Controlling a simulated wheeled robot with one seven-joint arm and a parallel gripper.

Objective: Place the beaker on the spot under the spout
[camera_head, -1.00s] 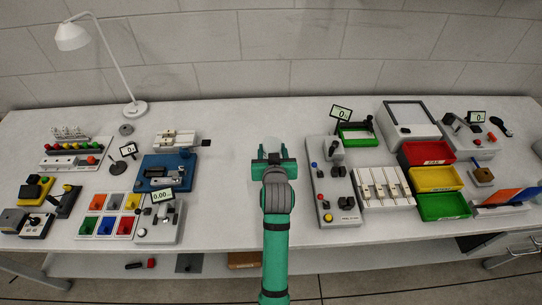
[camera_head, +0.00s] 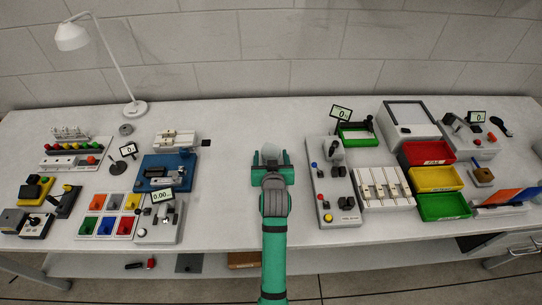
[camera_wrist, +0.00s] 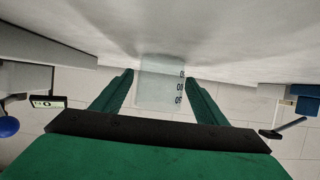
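The beaker (camera_wrist: 161,85) is clear with dark volume marks, which appear upside down in the wrist view. It stands between my gripper's fingertips (camera_wrist: 160,80), with a narrow gap seen at the left finger; contact on the right is unclear. In the head view the beaker (camera_head: 270,150) shows as a pale grey shape just beyond my green gripper (camera_head: 269,160), over the middle of the table. My gripper looks open around it. A grey panel unit (camera_head: 331,190) with a raised head (camera_head: 332,145) stands to the right; I cannot tell whether that head is the spout.
A white switch block (camera_head: 384,188) and red, yellow and green bins (camera_head: 436,179) lie farther right. A blue device (camera_head: 166,172), a scale (camera_head: 160,222) and colored bins (camera_head: 109,215) are on the left. The white table (camera_head: 225,200) is clear between them.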

